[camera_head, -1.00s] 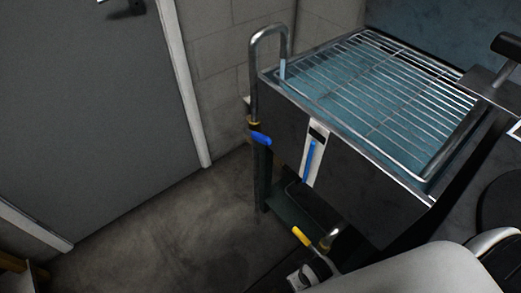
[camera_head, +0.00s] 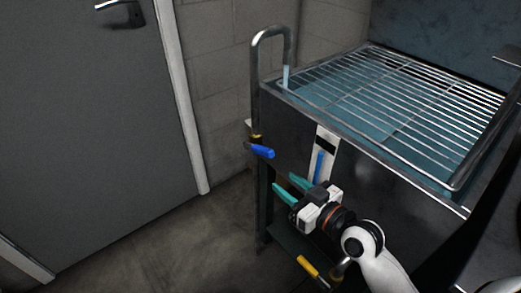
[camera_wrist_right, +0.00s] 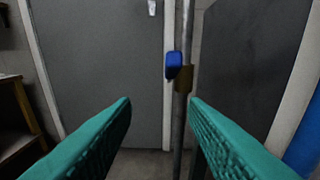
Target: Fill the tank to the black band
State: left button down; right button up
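The metal tank (camera_head: 395,178) stands at right, with blue water (camera_head: 345,85) under a wire rack. A hooked pipe (camera_head: 257,85) stands at its left corner; a pale blue stream (camera_head: 286,74) falls from its spout into the tank. My left gripper is out of view.
A yellow handle (camera_head: 308,266) sits low, below my right gripper. A grey door (camera_head: 90,140) and block wall (camera_head: 215,90) are at left. The floor (camera_head: 170,240) between door and tank is clear. A wooden stand (camera_wrist_right: 15,110) shows in the wrist view.

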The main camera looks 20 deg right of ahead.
aim_at(257, 146)
jog(key=shift+t, duration=0.6)
jog(key=x, duration=0.4)
jog(key=d+r+x, duration=0.1)
jog(key=x, duration=0.7)
jog(key=shift+w+d+r+b, duration=0.1)
jog(key=shift+w+r+b, duration=0.25)
jog(key=shift+w, duration=0.2)
grip_shut()
